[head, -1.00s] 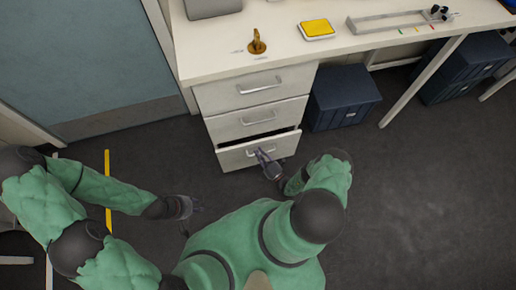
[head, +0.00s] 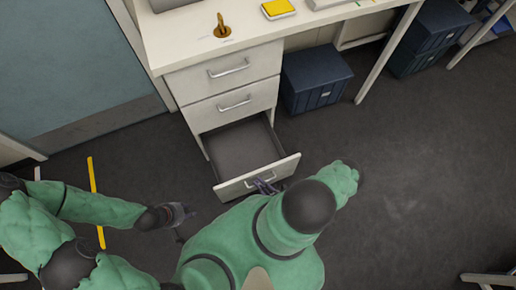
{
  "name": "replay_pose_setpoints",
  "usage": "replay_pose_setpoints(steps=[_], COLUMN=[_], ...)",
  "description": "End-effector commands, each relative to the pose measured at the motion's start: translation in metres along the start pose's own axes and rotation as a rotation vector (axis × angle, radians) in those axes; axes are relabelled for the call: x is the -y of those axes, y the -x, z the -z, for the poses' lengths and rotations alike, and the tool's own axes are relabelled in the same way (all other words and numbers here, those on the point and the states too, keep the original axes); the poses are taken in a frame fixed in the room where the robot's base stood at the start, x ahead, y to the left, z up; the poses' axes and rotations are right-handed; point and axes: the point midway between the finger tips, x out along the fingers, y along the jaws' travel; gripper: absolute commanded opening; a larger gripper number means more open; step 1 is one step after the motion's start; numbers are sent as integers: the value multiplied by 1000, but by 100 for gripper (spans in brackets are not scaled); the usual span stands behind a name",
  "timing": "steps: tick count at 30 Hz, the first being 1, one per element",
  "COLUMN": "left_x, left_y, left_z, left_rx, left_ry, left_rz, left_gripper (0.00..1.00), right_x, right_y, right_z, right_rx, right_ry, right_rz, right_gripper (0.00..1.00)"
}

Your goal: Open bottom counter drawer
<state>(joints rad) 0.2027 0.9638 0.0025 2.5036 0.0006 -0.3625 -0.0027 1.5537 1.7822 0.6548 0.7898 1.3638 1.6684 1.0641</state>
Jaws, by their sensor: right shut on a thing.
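The bottom counter drawer (head: 240,147) is pulled well out from the white counter cabinet (head: 226,75), and its dark inside looks empty. My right gripper (head: 264,186) is at the drawer's front, shut on its handle (head: 258,181); my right arm partly hides the gripper. The middle and top drawers above are closed. My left gripper (head: 178,213) hangs over the floor to the left of the drawer front, apart from it. It is small in the picture, and its fingers look apart with nothing between them.
A dark blue box (head: 314,78) stands on the floor under the counter, right of the cabinet. A brass-coloured object (head: 221,27) and a yellow-topped item (head: 278,9) are on the countertop. A blue door (head: 60,65) is at the left.

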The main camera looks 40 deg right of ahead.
Motion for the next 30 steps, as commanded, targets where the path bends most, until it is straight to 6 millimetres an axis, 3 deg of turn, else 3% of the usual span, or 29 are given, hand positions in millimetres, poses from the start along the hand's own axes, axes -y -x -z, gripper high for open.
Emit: replay_pose_setpoints(steps=[13,14,16,30], left_x=[0,0,0,0], left_y=[0,0,0,0], left_z=[0,0,0,0], left_rx=[-1,-1,-1,-1], left_ry=[0,0,0,0], left_rz=[0,0,0,0], left_gripper=[36,36,36,36], right_x=[0,0,0,0], right_y=[3,3,3,10], right_z=[-1,-1,-1,-1], right_rx=[0,0,0,3], right_ry=[4,4,4,2], right_rz=[1,1,1,2], right_gripper=[0,24,44,44])
